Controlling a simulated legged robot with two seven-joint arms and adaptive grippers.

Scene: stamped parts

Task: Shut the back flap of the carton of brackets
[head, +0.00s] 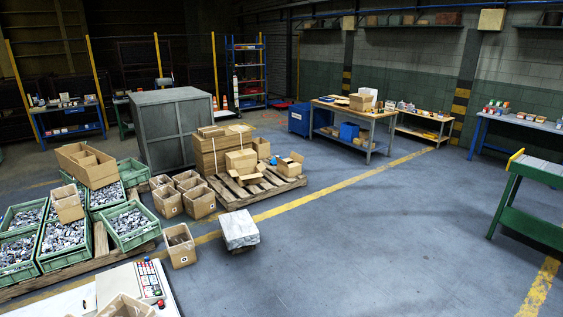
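An open brown carton (182,256) stands on the floor beside the pallet of green crates, with dark contents showing inside; I cannot tell whether these are brackets. Another open carton (126,306) is at the bottom edge, partly cut off, next to a white machine with a keypad (148,280). Several more open cartons (168,203) stand behind the first one. Which of them is the carton of brackets, and how its back flap lies, is too small to tell. Neither of my grippers is in view.
Green crates (130,240) of grey metal parts sit on a pallet at left. A wrapped block (239,229) stands on the floor. A wooden pallet (232,196) holds stacked boxes. A workbench (368,119) is behind, a green bench (510,205) at right. The floor at centre right is clear.

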